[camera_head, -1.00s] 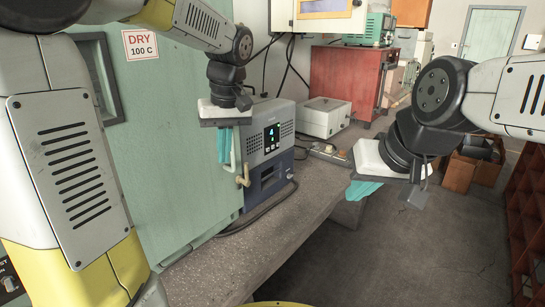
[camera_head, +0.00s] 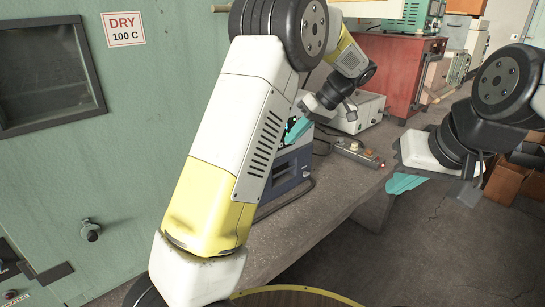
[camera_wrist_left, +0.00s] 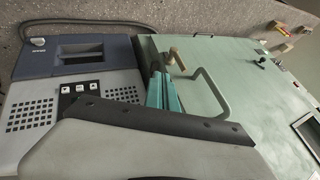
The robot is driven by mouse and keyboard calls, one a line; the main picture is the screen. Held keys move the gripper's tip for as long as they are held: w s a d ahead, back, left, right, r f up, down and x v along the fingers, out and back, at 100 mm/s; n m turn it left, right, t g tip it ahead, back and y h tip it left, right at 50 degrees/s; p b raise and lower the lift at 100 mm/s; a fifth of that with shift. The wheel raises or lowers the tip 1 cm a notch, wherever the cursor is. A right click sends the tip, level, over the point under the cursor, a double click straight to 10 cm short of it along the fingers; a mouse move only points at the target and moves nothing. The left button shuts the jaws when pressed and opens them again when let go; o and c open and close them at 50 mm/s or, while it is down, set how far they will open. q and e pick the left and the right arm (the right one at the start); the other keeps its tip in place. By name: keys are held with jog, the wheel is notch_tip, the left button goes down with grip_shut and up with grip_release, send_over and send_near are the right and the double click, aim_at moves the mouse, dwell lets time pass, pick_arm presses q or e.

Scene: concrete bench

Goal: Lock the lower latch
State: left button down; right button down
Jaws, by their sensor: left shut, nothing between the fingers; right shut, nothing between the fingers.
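The green oven door (camera_wrist_left: 240,80) fills the right of the left wrist view, which shows the bench at the top. A brass latch (camera_wrist_left: 176,58) sits near the door's edge, beside a looped green handle (camera_wrist_left: 217,97). No second latch shows; the gripper body covers part of the door edge. My left gripper (camera_wrist_left: 160,85) has its teal fingers shut and empty, close to the brass latch, apparently not touching it. In the head view my left gripper (camera_head: 296,131) is beyond my arm, which hides the latch. My right gripper (camera_head: 405,183) is shut and empty at the right.
A grey-blue instrument (camera_head: 290,170) stands on the concrete bench (camera_head: 278,228), beside the green oven (camera_head: 150,130). A power strip (camera_head: 355,152), a white box (camera_head: 352,112) and a red cabinet (camera_head: 395,72) stand farther back. Open floor lies right of the bench.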

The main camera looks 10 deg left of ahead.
pick_arm(q)
jog(key=s+a+f, duration=0.3)
jog(key=a+f, duration=0.5)
jog(key=a, duration=0.1)
dwell(0.3)
jog(key=shift+s+a+r+t+h, duration=0.2)
jog(key=shift+s+a+t+h, duration=0.15)
jog(key=shift+t+h, duration=0.05)
dwell(0.5)
jog(key=shift+s+a+f+n+t+h, duration=0.1)
jog(key=shift+s+a+n+t+h, duration=0.2)
jog(key=shift+s+a+t+h, duration=0.4)
jog(key=shift+s+a+n+t+h, duration=0.3)
jog(key=shift+s+a+t, duration=0.2)
jog(key=shift+s+a, duration=0.5)
jog(key=shift+s+d, duration=0.15)
jog(key=shift+s, duration=0.1)
